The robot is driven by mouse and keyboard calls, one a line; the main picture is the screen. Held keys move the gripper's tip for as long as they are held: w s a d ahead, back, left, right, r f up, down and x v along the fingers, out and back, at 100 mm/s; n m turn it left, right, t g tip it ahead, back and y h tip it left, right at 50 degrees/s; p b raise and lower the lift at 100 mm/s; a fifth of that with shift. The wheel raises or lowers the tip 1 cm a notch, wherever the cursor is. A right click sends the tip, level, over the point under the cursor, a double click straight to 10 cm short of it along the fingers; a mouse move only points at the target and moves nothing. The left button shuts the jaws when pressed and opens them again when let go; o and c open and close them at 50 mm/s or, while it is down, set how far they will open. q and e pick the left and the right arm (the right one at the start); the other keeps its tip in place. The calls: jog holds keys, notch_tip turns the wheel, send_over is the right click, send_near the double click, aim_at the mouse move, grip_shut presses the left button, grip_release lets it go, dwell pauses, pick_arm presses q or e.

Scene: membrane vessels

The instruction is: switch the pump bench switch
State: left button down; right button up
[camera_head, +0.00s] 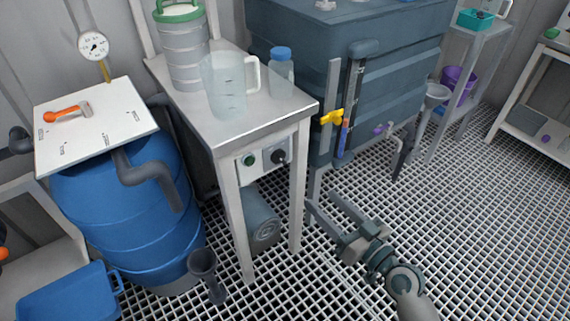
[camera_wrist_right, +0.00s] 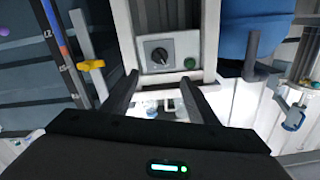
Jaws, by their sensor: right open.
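The pump bench (camera_head: 228,132) stands in the middle of the head view. A grey switch box (camera_head: 264,168) hangs under its top, with a black rotary switch (camera_head: 279,156) and a green button (camera_head: 249,160). The right wrist view shows the black switch (camera_wrist_right: 160,56) with a white pointer line, and the green button (camera_wrist_right: 189,63) to its right. My right gripper (camera_head: 322,199) is open and empty, in front of and to the right of the bench, apart from the switch. In the wrist view its fingers (camera_wrist_right: 159,78) straddle the switch's direction. My left gripper is not in view.
A clear jug (camera_head: 227,88) and a blue-capped bottle (camera_head: 281,66) stand on the bench. A blue barrel (camera_head: 130,215) is at left. A dark tank (camera_head: 400,90) with a yellow valve handle (camera_head: 331,117) is behind the gripper. The grating floor (camera_head: 470,230) is clear at right.

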aim_at(283, 161)
jog(key=shift+w+a, duration=0.1)
jog(key=shift+w, duration=0.05)
jog(key=x, duration=1.7)
jog(key=shift+f, duration=0.1)
jog(key=c, duration=1.1)
